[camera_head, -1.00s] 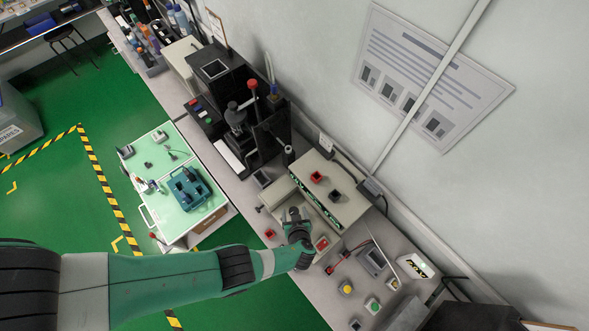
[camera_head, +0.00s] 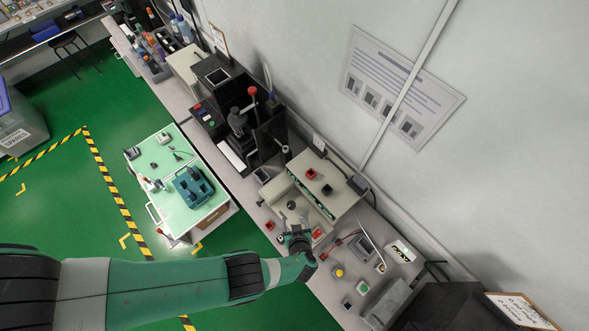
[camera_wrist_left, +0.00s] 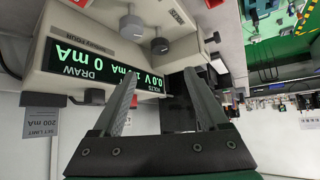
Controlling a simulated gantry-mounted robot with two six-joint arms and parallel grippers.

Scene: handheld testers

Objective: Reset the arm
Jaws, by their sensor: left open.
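My left arm comes in from the left in the head view, and its gripper (camera_head: 297,238) is over the bench by the front of a beige tester unit (camera_head: 337,187). In the left wrist view the gripper (camera_wrist_left: 161,78) is open, with two grey fingers apart and nothing seen between them. My right gripper is not in view.
A red button (camera_head: 311,174) sits on the unit's top. Yellow (camera_head: 338,272) and green (camera_head: 362,287) buttons stand on the bench to the right. A black press (camera_head: 240,125) stands further back. A green-topped cart (camera_head: 160,155) is left of the bench.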

